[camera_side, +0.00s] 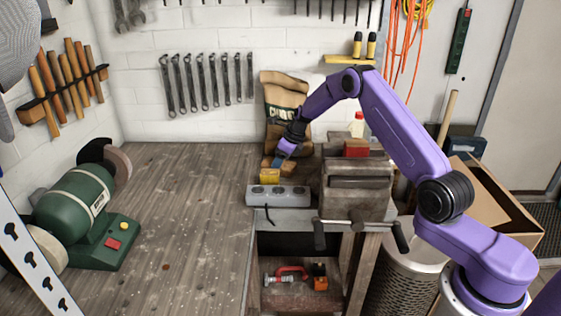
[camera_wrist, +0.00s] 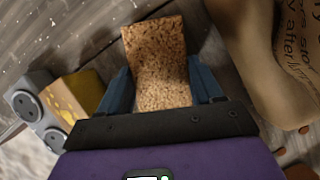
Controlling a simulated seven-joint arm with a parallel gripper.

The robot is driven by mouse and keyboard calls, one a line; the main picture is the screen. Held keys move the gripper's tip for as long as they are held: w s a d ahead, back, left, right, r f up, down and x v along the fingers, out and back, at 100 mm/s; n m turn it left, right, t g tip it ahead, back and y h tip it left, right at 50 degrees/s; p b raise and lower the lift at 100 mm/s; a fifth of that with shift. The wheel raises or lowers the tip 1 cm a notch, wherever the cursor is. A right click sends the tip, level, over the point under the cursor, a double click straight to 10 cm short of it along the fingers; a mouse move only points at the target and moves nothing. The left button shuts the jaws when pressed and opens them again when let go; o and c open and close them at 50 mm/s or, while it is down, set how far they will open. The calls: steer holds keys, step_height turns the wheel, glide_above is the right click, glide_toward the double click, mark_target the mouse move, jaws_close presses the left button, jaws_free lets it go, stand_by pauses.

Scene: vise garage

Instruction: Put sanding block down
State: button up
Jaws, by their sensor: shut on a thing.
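The sanding block is a speckled brown, cork-like block (camera_wrist: 160,62). In the wrist view it sits between the two blue fingers of my gripper (camera_wrist: 160,92), which is shut on it, and its far end sticks out past the fingertips. In the side view my gripper (camera_side: 284,150) points down near the back of the workbench (camera_side: 190,200), in front of the paper sack. The block is small and partly covered there. I cannot tell whether it touches the bench top.
A yellow block (camera_side: 269,176) and a grey socket strip (camera_side: 278,195) are close to my gripper. The paper sack (camera_side: 285,105) stands behind it. A vise (camera_side: 356,190) is to the right. A green bench grinder (camera_side: 80,210) is at left. The bench between is largely clear.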

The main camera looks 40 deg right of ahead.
steer(key=o, duration=1)
steer(key=v, duration=1.2)
steer(key=s+a+r+n+g, duration=0.2)
steer(key=s+a+r+n, duration=0.1)
steer(key=s+a+n, duration=0.6)
steer(key=s+a+r+n+g, duration=0.1)
steer(key=s+a+r+n, duration=0.2)
steer(key=s+a+n, duration=0.7)
steer(key=s+n, duration=0.8)
steer(key=s, duration=0.1)
steer(key=s+n+h, duration=0.1)
steer(key=s+n, duration=0.7)
steer(key=s, duration=0.1)
steer(key=s+d+f+n+g, duration=0.1)
steer(key=s+n, duration=0.7)
steer(key=n, duration=0.1)
steer(key=shift+s, duration=0.4)
